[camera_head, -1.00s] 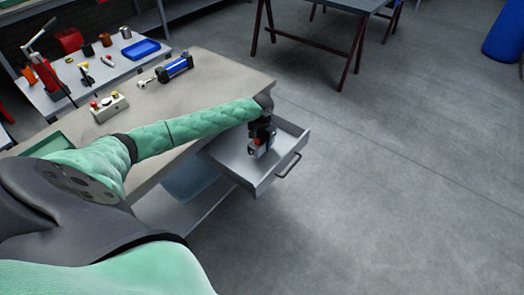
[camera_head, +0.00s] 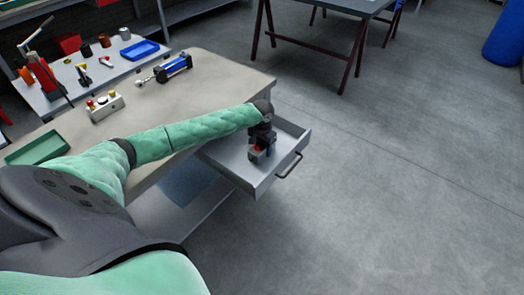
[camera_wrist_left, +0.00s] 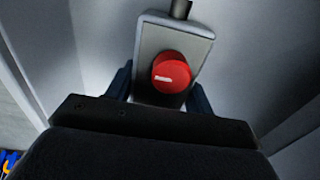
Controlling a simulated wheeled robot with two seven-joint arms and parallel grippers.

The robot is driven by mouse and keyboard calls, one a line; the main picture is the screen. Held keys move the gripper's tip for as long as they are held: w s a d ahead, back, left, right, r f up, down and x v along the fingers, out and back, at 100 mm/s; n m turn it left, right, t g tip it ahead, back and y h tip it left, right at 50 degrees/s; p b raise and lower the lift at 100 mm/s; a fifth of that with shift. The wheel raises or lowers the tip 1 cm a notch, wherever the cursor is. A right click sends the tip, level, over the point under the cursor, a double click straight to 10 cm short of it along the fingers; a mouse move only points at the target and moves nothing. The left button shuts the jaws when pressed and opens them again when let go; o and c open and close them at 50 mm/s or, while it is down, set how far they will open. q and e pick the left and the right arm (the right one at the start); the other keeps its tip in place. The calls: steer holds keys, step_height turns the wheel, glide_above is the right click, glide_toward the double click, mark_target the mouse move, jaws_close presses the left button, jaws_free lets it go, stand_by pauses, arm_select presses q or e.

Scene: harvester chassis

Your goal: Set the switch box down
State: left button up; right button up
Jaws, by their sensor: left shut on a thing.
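The switch box (camera_wrist_left: 150,42) is a light grey box with a round red knob (camera_wrist_left: 171,74) and a dark stub at one end, seen in the left wrist view. My left gripper (camera_head: 262,156) is inside the open drawer (camera_head: 291,158) in the head view, pointing down. Its two fingers sit on either side of the box, and it is shut on it. In the head view the box is small and mostly hidden by the gripper, and I cannot tell whether it touches the drawer floor. My right gripper is not in view.
The drawer is pulled out from the workbench (camera_head: 215,80). On the bench are a blue cylinder device (camera_head: 174,66), a control box with buttons (camera_head: 105,105) and a green tray (camera_head: 37,149). A second bench with tools and a blue tray (camera_head: 140,50) stands behind.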

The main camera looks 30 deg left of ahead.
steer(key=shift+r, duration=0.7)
arm_select(q)
steer(key=shift+f, duration=0.2)
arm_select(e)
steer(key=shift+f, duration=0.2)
arm_select(q)
steer(key=o, duration=1.2)
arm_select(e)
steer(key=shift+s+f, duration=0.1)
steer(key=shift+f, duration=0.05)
arm_select(q)
step_height(320, 180, up, 12)
steer(key=shift+r+b, duration=0.15)
steer(key=shift+b, duration=0.85)
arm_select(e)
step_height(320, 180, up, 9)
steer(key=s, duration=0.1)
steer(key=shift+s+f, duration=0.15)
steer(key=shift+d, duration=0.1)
